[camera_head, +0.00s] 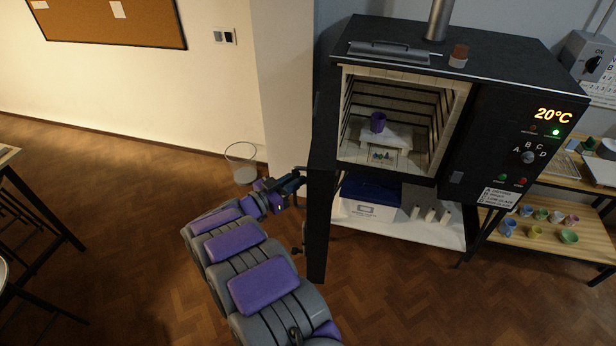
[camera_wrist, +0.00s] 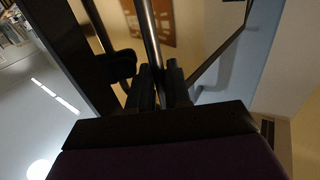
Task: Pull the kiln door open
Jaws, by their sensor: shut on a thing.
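The kiln (camera_head: 520,85) stands at the right in the head view, and its chamber is open to view. Its dark door (camera_head: 317,230) is swung well out and shows nearly edge-on, left of the opening. My gripper (camera_head: 291,186) is at the outer side of the door. In the wrist view a round metal bar, the door handle (camera_wrist: 149,38), runs between the fingers of my gripper (camera_wrist: 160,88), which is shut on it. The dark door panel (camera_wrist: 68,35) lies at the left there. Finger contact is partly hidden in the head view.
A wire bin (camera_head: 243,165) stands by the wall left of the door. A dark-framed table (camera_head: 45,210) is at far left. Wooden floor (camera_head: 120,220) between is clear.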

